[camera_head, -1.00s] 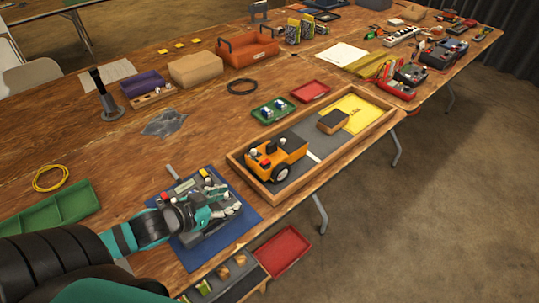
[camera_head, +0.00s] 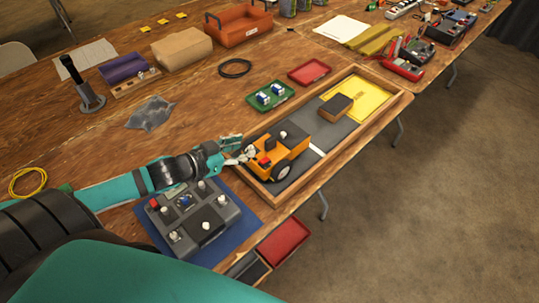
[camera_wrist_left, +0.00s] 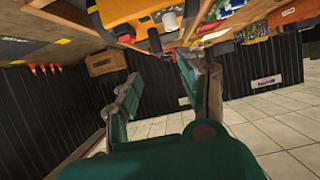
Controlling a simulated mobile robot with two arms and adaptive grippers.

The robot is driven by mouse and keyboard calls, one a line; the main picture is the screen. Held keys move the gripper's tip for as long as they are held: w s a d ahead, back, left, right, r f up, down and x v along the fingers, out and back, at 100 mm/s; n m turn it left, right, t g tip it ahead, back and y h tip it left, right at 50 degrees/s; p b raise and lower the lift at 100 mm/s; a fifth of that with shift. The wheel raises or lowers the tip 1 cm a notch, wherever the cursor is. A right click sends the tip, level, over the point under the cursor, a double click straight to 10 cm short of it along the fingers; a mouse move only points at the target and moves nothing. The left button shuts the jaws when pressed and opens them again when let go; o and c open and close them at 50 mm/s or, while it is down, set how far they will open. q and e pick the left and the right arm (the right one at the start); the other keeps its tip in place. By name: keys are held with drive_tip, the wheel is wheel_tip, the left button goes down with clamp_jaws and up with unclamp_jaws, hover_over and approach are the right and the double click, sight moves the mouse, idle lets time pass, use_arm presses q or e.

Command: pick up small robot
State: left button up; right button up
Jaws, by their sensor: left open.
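The small robot (camera_head: 276,154) is orange with dark wheels, a dark top plate and a red part. It stands in the left half of a wooden-framed tray (camera_head: 308,167). My left gripper (camera_head: 238,152) is open, at the robot's left end by the tray's left rim. In the head view I cannot tell whether the fingers touch the robot. In the left wrist view the open fingers (camera_wrist_left: 158,82) are apart with nothing between them, and the orange robot (camera_wrist_left: 125,12) is cut off at the top edge. My right gripper is not in view.
A brown block (camera_head: 335,107) and a yellow area (camera_head: 362,103) are in the tray's far half. A green tray (camera_head: 270,95) and a red tray (camera_head: 309,72) lie behind it.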

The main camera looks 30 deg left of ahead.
sight(268, 141)
use_arm(q)
drive_tip(key=x, duration=0.5)
drive_tip(key=shift+w+f, duration=0.1)
drive_tip(key=shift+w, duration=0.15)
drive_tip(key=shift+w+d+f, duration=0.15)
drive_tip(key=shift+w+d, duration=0.05)
drive_tip(key=shift+w, duration=0.2)
drive_tip(key=p+x, duration=0.1)
drive_tip(key=x, duration=0.3)
drive_tip(key=shift+w+d, duration=0.1)
drive_tip(key=shift+d, duration=0.15)
drive_tip(key=shift+w+f, duration=0.15)
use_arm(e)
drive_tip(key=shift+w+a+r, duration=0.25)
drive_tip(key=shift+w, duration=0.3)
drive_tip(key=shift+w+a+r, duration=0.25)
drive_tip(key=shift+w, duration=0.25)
use_arm(q)
clamp_jaws()
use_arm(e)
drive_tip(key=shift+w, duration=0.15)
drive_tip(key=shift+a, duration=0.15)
